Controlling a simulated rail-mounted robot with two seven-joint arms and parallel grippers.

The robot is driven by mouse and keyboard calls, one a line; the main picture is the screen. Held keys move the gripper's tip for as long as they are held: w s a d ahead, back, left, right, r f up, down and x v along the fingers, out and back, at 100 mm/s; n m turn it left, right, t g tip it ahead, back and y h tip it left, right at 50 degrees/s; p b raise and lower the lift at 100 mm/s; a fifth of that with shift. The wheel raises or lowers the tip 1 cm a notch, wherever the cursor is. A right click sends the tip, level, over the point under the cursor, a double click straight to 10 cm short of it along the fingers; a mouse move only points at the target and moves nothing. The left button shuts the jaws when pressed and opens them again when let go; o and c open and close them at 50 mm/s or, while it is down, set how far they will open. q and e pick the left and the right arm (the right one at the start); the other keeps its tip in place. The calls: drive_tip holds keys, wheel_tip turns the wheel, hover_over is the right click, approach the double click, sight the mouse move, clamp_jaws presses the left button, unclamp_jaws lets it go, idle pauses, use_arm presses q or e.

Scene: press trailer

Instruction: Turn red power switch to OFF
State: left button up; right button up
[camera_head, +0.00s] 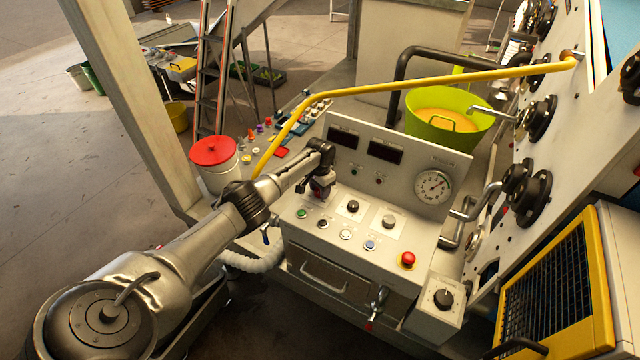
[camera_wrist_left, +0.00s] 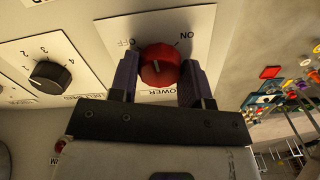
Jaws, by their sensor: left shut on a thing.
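The red power switch (camera_wrist_left: 160,66) is a round knob on a white plate (camera_wrist_left: 199,24) marked OFF, ON and POWER in the left wrist view. In the head view the left gripper (camera_head: 320,188) is over the left part of the control panel (camera_head: 330,262), and hides most of the switch. My right gripper is not in view.
A black selector knob (camera_wrist_left: 48,77) sits beside the switch. The panel also carries several buttons, a red emergency button (camera_head: 408,259) and a pressure gauge (camera_head: 433,187). A yellow bar (camera_head: 420,83) passes behind the panel. A red-lidded bucket (camera_head: 214,160) stands at the left.

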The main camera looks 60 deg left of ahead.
use_arm(q)
drive_tip(key=n+p, duration=0.2)
drive_tip(key=n, duration=0.2)
drive_tip(key=shift+r+n, duration=0.15)
drive_tip(key=shift+n, duration=0.15)
drive_tip(key=shift+n+p, duration=0.5)
drive_tip(key=shift+n, duration=1.4)
drive_tip(key=o, duration=0.9)
wheel_tip(320, 180, up, 5)
drive_tip(key=p, duration=0.2)
drive_tip(key=shift+r+p, duration=0.1)
drive_tip(key=shift+p, duration=0.2)
wheel_tip(320, 180, up, 8)
drive_tip(key=shift+r, duration=0.2)
